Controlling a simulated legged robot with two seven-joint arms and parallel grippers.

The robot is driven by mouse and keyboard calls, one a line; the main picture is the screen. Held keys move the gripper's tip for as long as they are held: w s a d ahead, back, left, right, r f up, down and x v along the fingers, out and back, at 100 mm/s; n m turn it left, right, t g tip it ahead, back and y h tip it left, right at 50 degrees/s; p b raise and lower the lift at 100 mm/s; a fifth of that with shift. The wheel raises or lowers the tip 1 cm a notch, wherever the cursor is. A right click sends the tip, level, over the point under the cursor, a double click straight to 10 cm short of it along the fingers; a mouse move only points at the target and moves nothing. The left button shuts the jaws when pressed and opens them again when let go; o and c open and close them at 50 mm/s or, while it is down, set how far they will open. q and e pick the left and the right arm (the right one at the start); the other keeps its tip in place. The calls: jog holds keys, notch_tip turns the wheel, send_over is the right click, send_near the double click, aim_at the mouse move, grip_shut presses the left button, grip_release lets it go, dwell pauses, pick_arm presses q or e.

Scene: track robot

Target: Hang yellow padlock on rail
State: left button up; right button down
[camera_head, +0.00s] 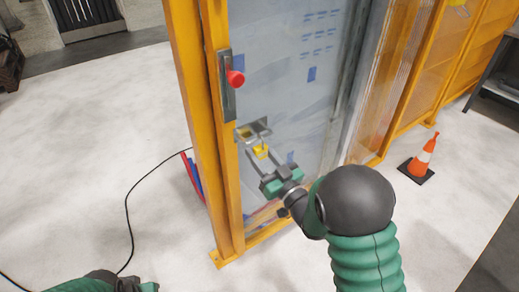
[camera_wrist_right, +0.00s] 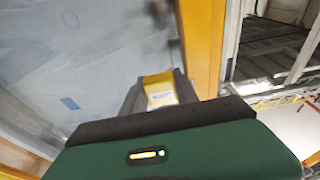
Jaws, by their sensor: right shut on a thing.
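The yellow padlock (camera_head: 261,152) is between the fingertips of my right gripper (camera_head: 259,156). In the right wrist view, the padlock (camera_wrist_right: 158,90) shows its yellow body and a white label, gripped between the two dark fingers. My right gripper is shut on it. A small grey metal fitting (camera_head: 263,124), likely the rail, is on the panel just above the padlock. Whether the padlock's shackle touches it I cannot tell. Part of my left arm (camera_head: 105,279) shows at the bottom left edge; its fingers are not visible.
An orange post (camera_head: 213,130) stands left of the panel (camera_head: 285,60), with a red knob (camera_head: 235,78) on a grey plate. A black cable (camera_head: 127,205) lies on the floor at left. A traffic cone (camera_head: 421,158) stands at right.

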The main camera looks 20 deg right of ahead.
jog(key=shift+r, duration=0.1)
jog(key=shift+r+p, duration=0.6)
jog(key=shift+r, duration=0.15)
jog(key=r+p+v, duration=0.2)
jog(key=p+v, duration=0.5)
jog(key=v, duration=0.5)
jog(key=shift+s+d+r, duration=0.15)
jog(key=shift+s+d, duration=0.05)
jog(key=shift+s, duration=0.45)
dwell(0.4)
